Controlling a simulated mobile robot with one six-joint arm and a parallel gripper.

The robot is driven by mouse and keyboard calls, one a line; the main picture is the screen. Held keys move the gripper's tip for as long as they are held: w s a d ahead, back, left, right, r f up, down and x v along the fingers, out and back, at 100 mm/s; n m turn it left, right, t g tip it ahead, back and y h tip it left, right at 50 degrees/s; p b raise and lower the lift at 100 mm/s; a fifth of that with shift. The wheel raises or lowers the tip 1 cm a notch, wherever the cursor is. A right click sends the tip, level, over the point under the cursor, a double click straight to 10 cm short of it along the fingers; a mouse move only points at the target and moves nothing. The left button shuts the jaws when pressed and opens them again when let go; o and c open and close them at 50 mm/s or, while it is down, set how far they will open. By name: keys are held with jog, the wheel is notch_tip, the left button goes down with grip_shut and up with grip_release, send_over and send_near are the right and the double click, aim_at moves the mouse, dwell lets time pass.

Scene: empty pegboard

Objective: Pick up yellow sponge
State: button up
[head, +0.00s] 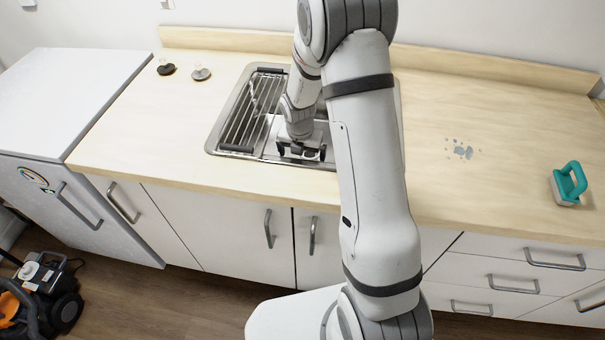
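My gripper (301,153) points down over the front part of the sink (214,141). Its two dark fingertips stand apart, and I see nothing held between them. No yellow sponge shows in the head view. My arm and gripper hide much of the sink's middle and right side, so I cannot tell what lies there.
A wire rack (252,108) fills the sink's left side. Two small knobs, one black (166,69) and one grey (201,74), stand left of the sink. A teal-handled scrubber (570,184) stands at the right.

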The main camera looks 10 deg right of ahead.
jog(key=f, duration=0.5)
jog(key=w+d+f+p, duration=0.1)
jog(key=f, duration=0.1)
jog(key=shift+f, duration=0.3)
jog(key=shift+c, duration=0.6)
jog(key=c, duration=0.6)
